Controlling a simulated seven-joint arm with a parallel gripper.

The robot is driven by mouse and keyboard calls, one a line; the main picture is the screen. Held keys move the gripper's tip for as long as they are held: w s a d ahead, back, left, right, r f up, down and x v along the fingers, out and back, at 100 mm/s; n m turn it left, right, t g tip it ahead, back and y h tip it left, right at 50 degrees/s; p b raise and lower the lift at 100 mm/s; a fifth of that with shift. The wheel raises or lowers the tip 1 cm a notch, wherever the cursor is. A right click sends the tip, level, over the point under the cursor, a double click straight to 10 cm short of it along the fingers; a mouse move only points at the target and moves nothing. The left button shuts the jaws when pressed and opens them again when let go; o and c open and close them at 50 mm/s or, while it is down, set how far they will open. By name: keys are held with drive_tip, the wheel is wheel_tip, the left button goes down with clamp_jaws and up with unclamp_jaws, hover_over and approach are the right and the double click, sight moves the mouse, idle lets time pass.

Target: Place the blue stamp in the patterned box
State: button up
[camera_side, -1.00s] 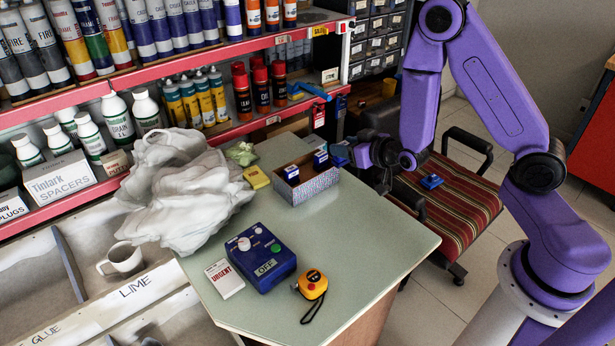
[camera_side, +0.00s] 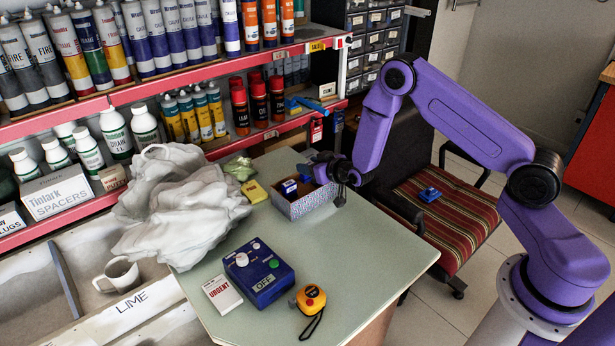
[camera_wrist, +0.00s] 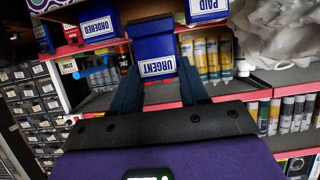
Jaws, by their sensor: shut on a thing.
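My gripper (camera_side: 322,162) is at the right end of the patterned box (camera_side: 316,204), just above it. It is shut on a blue stamp (camera_side: 320,174). In the wrist view this stamp (camera_wrist: 154,42) sits between the fingertips (camera_wrist: 158,74), its white label reading URGENT upside down. The open box stands on the green-grey table. Another blue stamp with a white label (camera_side: 288,187) shows inside the box at its left. In the wrist view, blue stamps labelled ORDERED (camera_wrist: 98,27) and PAID (camera_wrist: 207,7) lie on either side of the held one. I cannot tell whether the held stamp touches the box.
A yellow block (camera_side: 254,192) and crumpled white cloth (camera_side: 185,205) lie left of the box. A blue OFF device (camera_side: 258,275), an URGENT card box (camera_side: 222,292) and a tape measure (camera_side: 310,298) are nearer. Another blue object (camera_side: 429,194) lies on the striped chair (camera_side: 455,215).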

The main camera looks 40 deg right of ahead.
drive_tip(key=shift+w+f, duration=0.6)
drive_tip(key=shift+f, duration=0.1)
drive_tip(key=shift+w+f, duration=0.15)
drive_tip(key=shift+f, duration=1.55)
drive_tip(key=shift+f, duration=0.15)
drive_tip(key=o, duration=0.8)
drive_tip(key=shift+r, duration=0.2)
drive_tip(key=v, duration=1.2)
